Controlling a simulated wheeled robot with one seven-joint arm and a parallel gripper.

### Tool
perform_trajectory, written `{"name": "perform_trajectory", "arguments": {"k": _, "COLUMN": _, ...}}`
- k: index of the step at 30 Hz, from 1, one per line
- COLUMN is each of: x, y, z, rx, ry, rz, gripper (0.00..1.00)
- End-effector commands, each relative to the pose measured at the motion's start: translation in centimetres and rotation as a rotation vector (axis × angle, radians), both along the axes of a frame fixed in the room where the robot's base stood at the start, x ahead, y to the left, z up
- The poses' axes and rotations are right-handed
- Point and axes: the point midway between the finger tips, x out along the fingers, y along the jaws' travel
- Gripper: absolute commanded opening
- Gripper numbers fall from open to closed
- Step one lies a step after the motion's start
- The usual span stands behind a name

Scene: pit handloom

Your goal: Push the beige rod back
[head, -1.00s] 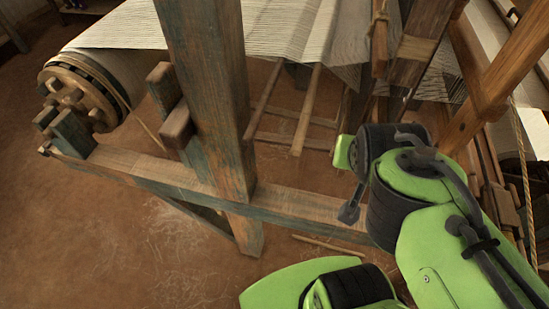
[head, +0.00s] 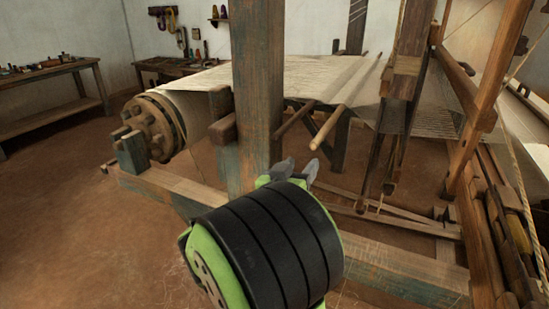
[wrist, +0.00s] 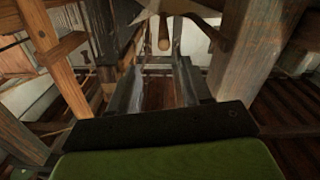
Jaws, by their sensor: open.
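My gripper (head: 297,170) is open and empty, below and a little left of the beige rod's end in the head view. In the wrist view, a rod end (wrist: 164,42), seems to be the beige one, shows nearly end-on just beyond and above the gap between my fingers (wrist: 161,66). It looks apart from them.
A thick upright post (head: 258,85) stands just left of my gripper. A low beam (head: 385,268) runs beneath my arm. The cloth (head: 320,78) spreads behind the rods, and more wooden uprights (head: 408,70) stand to the right. Open floor lies at left.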

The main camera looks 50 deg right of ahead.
Motion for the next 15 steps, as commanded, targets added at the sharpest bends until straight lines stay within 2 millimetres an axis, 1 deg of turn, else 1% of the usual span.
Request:
{"name": "perform_trajectory", "arguments": {"k": 1, "x": 0.0, "y": -0.2, "z": -0.2, "rx": -0.012, "ry": 0.003, "rz": -0.002, "gripper": 0.48}}
{"name": "perform_trajectory", "arguments": {"k": 4, "x": 0.0, "y": -0.6, "z": 0.1, "rx": -0.022, "ry": 0.004, "rz": -0.004, "gripper": 0.48}}
{"name": "perform_trajectory", "arguments": {"k": 6, "x": 0.1, "y": -1.5, "z": 0.2, "rx": -0.021, "ry": 0.004, "rz": -0.006, "gripper": 0.48}}
{"name": "perform_trajectory", "arguments": {"k": 8, "x": 0.2, "y": -2.7, "z": 0.3, "rx": -0.022, "ry": 0.003, "rz": -0.009, "gripper": 0.48}}
{"name": "perform_trajectory", "arguments": {"k": 15, "x": 1.1, "y": -8.7, "z": 0.5, "rx": -0.021, "ry": 0.002, "rz": -0.008, "gripper": 0.48}}
